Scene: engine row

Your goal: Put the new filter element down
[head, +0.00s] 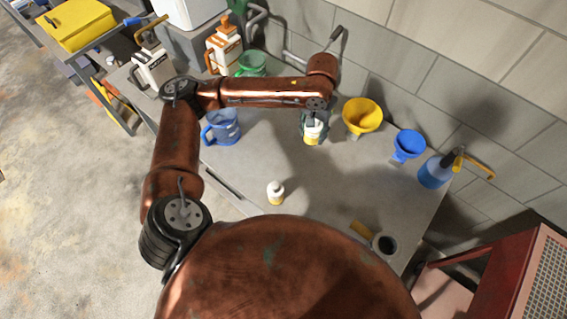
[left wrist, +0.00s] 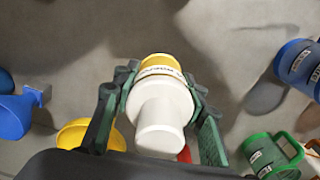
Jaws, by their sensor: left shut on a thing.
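My left gripper (head: 314,118) is shut on a white-and-yellow cylinder (head: 313,138) over the back middle of the grey bench. In the left wrist view, the gripper's dark green fingers (left wrist: 158,102) hold both sides of the cylinder (left wrist: 163,100). It has a narrower white end toward the camera, a printed label band and a yellow far end. It looks bottle-like, and I cannot tell whether it is the new filter element. Whether its base touches the bench is unclear. My right gripper is not in view.
A yellow funnel (head: 362,116) stands close right of the held cylinder, with a blue funnel (head: 409,144) and blue spray bottle (head: 434,172) farther right. A blue jug (head: 222,128) is left. Bare bench (head: 325,185) lies between.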

